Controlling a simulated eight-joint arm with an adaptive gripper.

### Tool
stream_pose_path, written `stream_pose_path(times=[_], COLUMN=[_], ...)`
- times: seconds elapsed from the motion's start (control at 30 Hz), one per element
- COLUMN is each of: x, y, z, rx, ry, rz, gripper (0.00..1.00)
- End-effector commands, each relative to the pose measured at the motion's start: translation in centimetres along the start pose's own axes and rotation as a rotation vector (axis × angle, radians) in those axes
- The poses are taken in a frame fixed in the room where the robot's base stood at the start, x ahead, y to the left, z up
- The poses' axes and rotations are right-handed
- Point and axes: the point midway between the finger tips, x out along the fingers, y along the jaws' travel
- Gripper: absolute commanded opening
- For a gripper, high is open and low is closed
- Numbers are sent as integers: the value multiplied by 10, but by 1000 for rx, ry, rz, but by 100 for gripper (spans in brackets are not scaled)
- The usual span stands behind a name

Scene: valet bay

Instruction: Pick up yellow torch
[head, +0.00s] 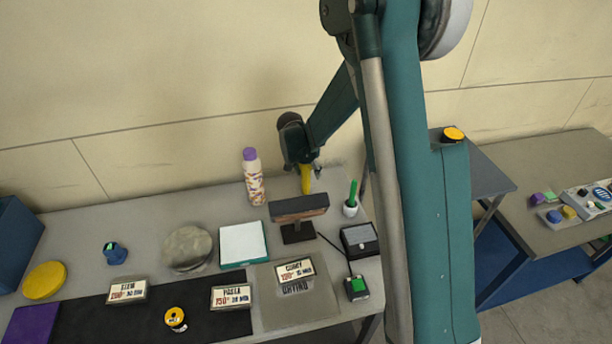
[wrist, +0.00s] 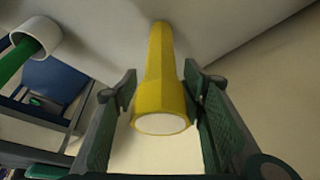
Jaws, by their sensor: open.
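The yellow torch (wrist: 162,85) stands between the two open fingers of my gripper (wrist: 160,115) in the wrist view, its pale round end facing the camera. The right finger is very close to the torch; I cannot tell whether it touches. A gap shows on the left side. In the head view the torch (head: 306,179) is upright at the back of the grey table, and my gripper (head: 303,163) is over its top from above. The upper part of the torch is hidden by the gripper there.
A patterned bottle with a purple cap (head: 253,180) stands just left of the torch. A dark display stand (head: 298,212) is in front of it. A white cup with a green item (head: 351,206) is to the right; the wall is close behind.

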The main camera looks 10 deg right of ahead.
Motion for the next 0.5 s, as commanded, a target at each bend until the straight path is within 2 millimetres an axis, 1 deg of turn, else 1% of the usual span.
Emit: stream_pose_path(times=[0.1, 0.33, 0.5], x=[0, 0, 0], y=[0, 0, 0], z=[0, 0, 0], rx=[0, 0, 0], ry=[0, 0, 0], rz=[0, 0, 0], gripper=[41, 11, 11])
